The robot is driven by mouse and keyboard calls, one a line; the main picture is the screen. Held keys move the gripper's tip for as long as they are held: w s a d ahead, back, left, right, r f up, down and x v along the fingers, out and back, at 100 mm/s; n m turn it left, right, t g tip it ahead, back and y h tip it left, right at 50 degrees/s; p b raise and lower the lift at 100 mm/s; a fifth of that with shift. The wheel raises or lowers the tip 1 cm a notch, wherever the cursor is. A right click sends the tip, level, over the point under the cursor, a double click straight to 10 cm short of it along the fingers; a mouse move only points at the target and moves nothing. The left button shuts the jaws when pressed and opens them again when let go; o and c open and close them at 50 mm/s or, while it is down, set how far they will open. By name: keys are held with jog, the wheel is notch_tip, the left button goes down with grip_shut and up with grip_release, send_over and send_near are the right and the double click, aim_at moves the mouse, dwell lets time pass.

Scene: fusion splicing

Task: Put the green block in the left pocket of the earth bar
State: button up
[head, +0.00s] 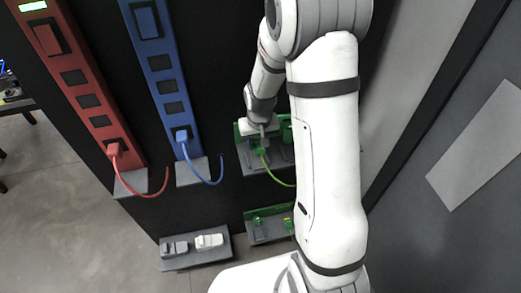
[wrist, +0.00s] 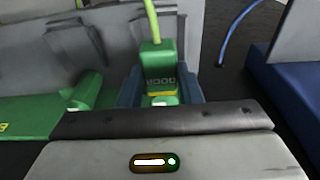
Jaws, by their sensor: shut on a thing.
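My gripper (head: 262,143) is shut on the green block (wrist: 158,75), with a finger on each side of it in the wrist view. A bright green cable leaves the block. In the head view the block (head: 258,151) is at the left part of the green earth bar (head: 238,134), against its grey lower part. I cannot tell whether it is inside the left pocket or just in front of it. The bar also shows at the left of the wrist view (wrist: 25,118). Another green piece (wrist: 86,92) sits on it. My arm hides the bar's right end.
A red strip (head: 70,75) and a blue strip (head: 158,60) with plugged cables stand to the left. Below are a grey shelf with green parts (head: 262,236) and a grey tray with grey and white blocks (head: 190,262). A blue cable (wrist: 232,30) hangs nearby.

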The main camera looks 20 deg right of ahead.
aim_at(258, 151)
jog(key=shift+a+f+p, duration=0.1)
jog(key=shift+f+p, duration=0.25)
jog(key=shift+f, duration=2.05)
jog(key=shift+f, duration=0.25)
jog(key=o, duration=1)
jog(key=shift+r, duration=0.15)
jog(key=r, duration=0.4)
jog(key=s+r+b, duration=0.1)
jog(key=r, duration=0.7)
jog(key=shift+s, duration=0.35)
jog(key=s+r+t, duration=0.1)
jog(key=s+r, duration=0.6)
jog(key=s, duration=0.3)
jog(key=s+r, duration=0.6)
jog(key=s, duration=0.4)
jog(key=shift+d+r+t, duration=0.3)
jog(key=shift+r+t, duration=0.05)
jog(key=shift+t, duration=0.05)
